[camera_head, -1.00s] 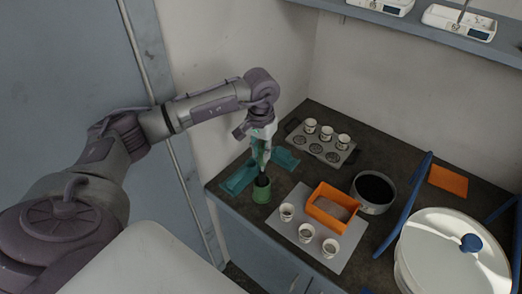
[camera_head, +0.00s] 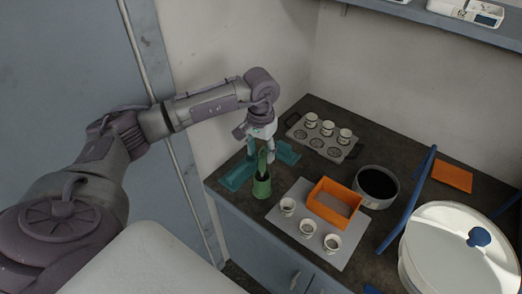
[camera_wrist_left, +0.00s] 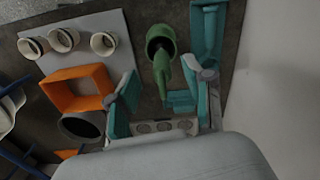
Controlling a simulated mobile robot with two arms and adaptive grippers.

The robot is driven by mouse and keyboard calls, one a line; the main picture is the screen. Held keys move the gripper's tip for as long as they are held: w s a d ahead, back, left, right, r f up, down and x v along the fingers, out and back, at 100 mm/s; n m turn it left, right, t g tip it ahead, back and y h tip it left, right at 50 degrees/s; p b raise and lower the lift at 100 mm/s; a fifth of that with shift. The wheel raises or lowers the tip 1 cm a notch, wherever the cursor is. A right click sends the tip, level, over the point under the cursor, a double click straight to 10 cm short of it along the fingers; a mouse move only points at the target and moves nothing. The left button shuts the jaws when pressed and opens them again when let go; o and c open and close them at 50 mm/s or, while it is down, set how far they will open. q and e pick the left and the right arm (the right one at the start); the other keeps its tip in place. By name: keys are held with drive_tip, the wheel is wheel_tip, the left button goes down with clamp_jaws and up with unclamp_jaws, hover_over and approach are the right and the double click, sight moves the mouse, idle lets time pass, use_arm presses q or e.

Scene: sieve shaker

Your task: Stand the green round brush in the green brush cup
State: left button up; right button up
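The green brush cup (camera_head: 261,188) stands upright on the dark counter near its front left edge. The green round brush (camera_head: 262,161) stands in it, head down and hidden inside, with its handle rising slightly tilted. In the left wrist view the cup (camera_wrist_left: 151,40) and the brush handle (camera_wrist_left: 163,73) lie between my finger lines. My left gripper (camera_head: 264,151) is above the cup around the upper handle. Its fingers (camera_wrist_left: 165,96) are spread wide in the wrist view, with gaps to the handle. My right gripper is out of view.
A teal holder (camera_head: 236,177) lies close behind the cup. A grey mat (camera_head: 292,232) with white cups and an orange tray (camera_head: 318,207) is to the right. A dark pot (camera_head: 377,185) and a tray of small cups (camera_head: 320,140) stand farther off.

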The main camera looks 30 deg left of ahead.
use_arm(q)
wheel_tip(320, 180, up, 12)
idle(0.6)
idle(0.9)
